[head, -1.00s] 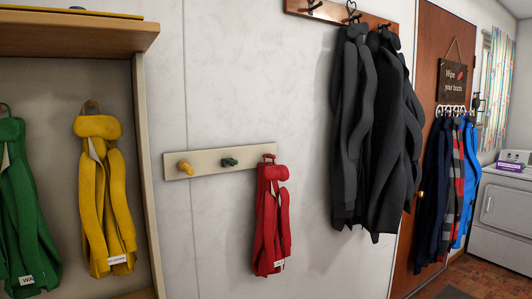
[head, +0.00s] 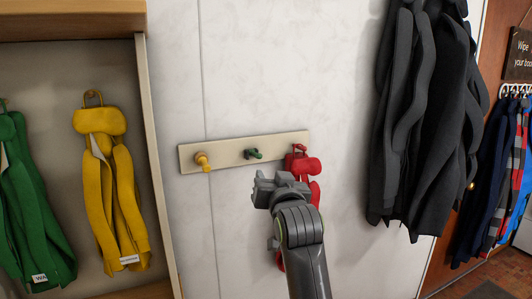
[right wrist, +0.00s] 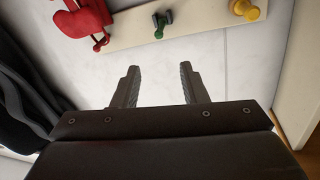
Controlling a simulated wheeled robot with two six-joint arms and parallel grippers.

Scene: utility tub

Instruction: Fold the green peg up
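The green peg (head: 254,153) is the middle peg on a cream wall board (head: 228,155). It also shows in the right wrist view (right wrist: 161,23), beyond my fingertips. It sticks out to one side; its exact fold angle is hard to tell. My right gripper (head: 279,182) is in front of the wall, just below and right of the green peg in the head view. In the right wrist view its two fingers (right wrist: 160,68) stand apart with nothing between them, and the peg is clear of them. My left gripper is not in view.
A yellow peg (head: 203,161) is left of the green one. A red coat (head: 302,164) hangs at the board's right end, partly hidden by my right arm. Dark coats (head: 410,110) hang farther right. A wooden cubby (head: 155,170) with yellow and green coats stands left.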

